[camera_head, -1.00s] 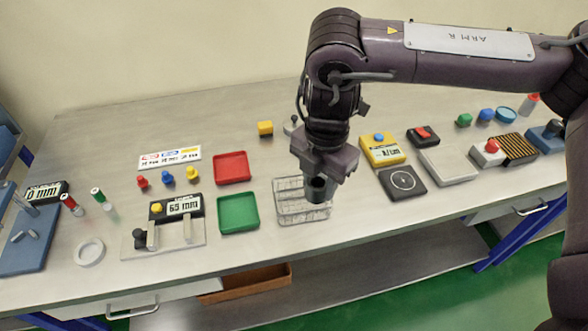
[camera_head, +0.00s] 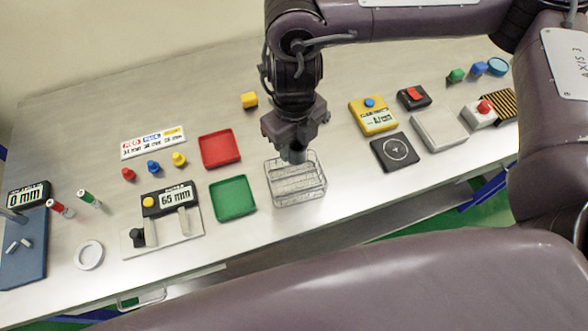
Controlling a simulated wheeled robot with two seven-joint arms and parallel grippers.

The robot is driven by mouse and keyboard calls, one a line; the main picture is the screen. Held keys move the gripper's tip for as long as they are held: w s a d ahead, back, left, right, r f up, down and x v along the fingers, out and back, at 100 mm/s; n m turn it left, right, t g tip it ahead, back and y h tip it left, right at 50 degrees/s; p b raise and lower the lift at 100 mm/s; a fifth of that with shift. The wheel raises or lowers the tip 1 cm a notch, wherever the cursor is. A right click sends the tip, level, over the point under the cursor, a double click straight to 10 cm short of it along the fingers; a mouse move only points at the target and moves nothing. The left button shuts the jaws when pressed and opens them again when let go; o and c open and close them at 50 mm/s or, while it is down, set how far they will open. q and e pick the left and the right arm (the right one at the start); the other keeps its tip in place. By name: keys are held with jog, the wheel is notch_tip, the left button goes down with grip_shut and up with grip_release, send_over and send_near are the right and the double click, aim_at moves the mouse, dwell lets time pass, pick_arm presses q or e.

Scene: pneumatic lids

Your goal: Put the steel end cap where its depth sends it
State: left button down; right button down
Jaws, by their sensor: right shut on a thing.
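My right gripper (camera_head: 294,147) points down at the back edge of a clear wire basket (camera_head: 297,192). It is shut on a dark grey cylinder, seemingly the steel end cap (camera_head: 296,157), which is mostly hidden by the fingers. I cannot tell whether the cap touches the basket. A red tray (camera_head: 220,150) and a green tray (camera_head: 233,198) lie to the left of the basket, both empty. A label card (camera_head: 153,142) with red, blue and yellow headings lies behind small red, blue and yellow knobs. My left gripper is not in view.
A gauge (camera_head: 167,198) reading 65 mm stands left of the green tray. A blue-based gauge (camera_head: 27,240) reads 0 mm at the far left. A yellow meter (camera_head: 373,116), a black pad (camera_head: 395,152) and a grey block (camera_head: 438,129) stand right. A white ring (camera_head: 89,255) lies front left.

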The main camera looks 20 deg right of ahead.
send_over(294, 181)
notch_tip(294, 181, down, 8)
jog(key=shift+f, duration=0.25)
notch_tip(294, 181, down, 3)
jog(key=shift+f, duration=0.2)
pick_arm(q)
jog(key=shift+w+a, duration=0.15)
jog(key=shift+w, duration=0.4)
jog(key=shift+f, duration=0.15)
pick_arm(e)
jog(key=shift+f+b, duration=0.2)
jog(key=shift+b, duration=0.2)
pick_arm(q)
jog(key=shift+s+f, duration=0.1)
pick_arm(e)
jog(key=c, duration=0.9)
grip_release()
jog(key=shift+c, duration=0.2)
jog(key=shift+r, duration=0.1)
jog(key=shift+r+p, duration=0.3)
pick_arm(q)
jog(key=shift+b, duration=0.3)
pick_arm(e)
notch_tip(294, 181, up, 12)
jog(key=shift+f, duration=0.15)
